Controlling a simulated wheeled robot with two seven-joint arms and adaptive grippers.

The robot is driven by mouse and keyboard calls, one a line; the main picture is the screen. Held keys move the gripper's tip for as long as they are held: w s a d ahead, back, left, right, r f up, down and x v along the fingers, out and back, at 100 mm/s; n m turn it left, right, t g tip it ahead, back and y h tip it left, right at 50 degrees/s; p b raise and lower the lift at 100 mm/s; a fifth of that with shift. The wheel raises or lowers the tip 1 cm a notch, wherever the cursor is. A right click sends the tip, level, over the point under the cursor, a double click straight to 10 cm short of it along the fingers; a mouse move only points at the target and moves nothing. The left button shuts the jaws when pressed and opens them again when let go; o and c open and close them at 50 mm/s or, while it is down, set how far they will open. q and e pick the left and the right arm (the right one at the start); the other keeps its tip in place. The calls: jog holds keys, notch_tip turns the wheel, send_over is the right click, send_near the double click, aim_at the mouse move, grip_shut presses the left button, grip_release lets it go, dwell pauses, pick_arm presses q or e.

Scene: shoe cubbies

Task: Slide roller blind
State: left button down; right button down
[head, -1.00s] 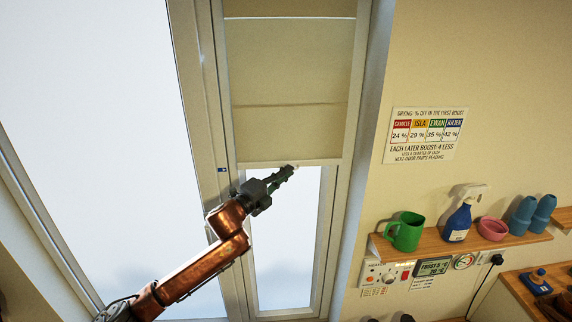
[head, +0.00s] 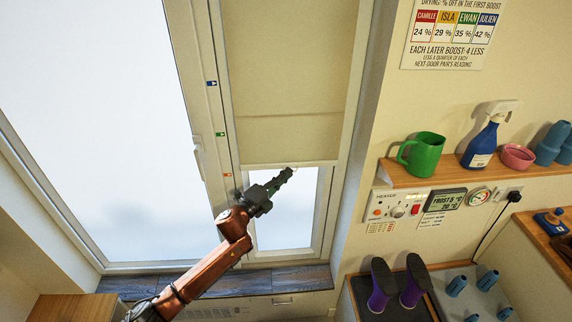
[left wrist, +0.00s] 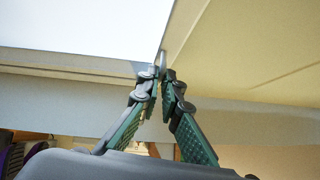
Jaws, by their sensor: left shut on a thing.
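The beige roller blind (head: 290,80) hangs over the upper part of the narrow right window, with bare glass below it. Its pale bottom bar (head: 315,164) is about level with an orange mark (head: 226,175) on the left frame post. Blue (head: 211,83) and green (head: 219,134) marks sit higher on that post. My left gripper (head: 287,174) is at the middle of the bar. In the left wrist view its fingertips (left wrist: 160,74) are shut on a small thin grey tab (left wrist: 162,58) at the blind's lower edge. My right gripper is out of view.
A dark sill (head: 285,279) lies below the window. To the right, a wooden shelf (head: 440,178) holds a green jug (head: 424,155), a spray bottle (head: 484,142) and a pink bowl (head: 517,156). A heater panel (head: 398,204) is under it. Purple boots (head: 382,284) stand lower down.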

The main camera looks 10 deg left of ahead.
pick_arm(q)
notch_tip(320, 180, down, 5)
jog(key=shift+b, duration=0.9)
jog(key=c, duration=2.1)
grip_release()
jog(key=shift+r, duration=0.1)
jog(key=shift+s+a, duration=0.1)
jog(key=v, duration=1.2)
